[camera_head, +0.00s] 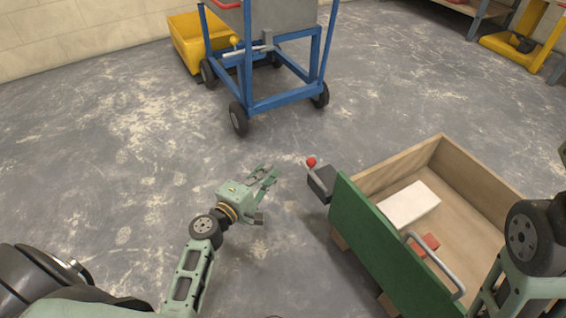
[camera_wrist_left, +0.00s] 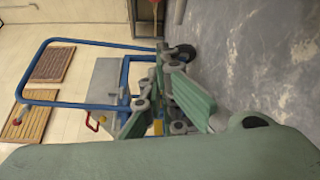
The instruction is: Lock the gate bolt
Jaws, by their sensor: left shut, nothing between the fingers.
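A grey bar with a yellow ball knob (camera_head: 235,41), looking like a bolt, sits across the blue wheeled frame (camera_head: 288,101) below its grey tub (camera_head: 280,15). Whether it is drawn or thrown is too small to tell. My left gripper (camera_head: 273,174) is shut and empty above the floor, nearer than the frame and left of the wooden box. In the left wrist view my left gripper (camera_wrist_left: 160,65) points towards the blue frame (camera_wrist_left: 100,43) and the grey tub (camera_wrist_left: 104,80); its fingers cover part of the frame, and I cannot make out the bolt there. My right gripper is outside the view.
A wooden box (camera_head: 480,178) with a green front (camera_head: 375,245) stands at right, holding a white block (camera_head: 409,205) and a red piece (camera_head: 425,244). A dark block with a red-knobbed lever (camera_head: 311,162) juts out beside it. A yellow tub (camera_head: 190,45) stands behind the frame. Open floor lies left.

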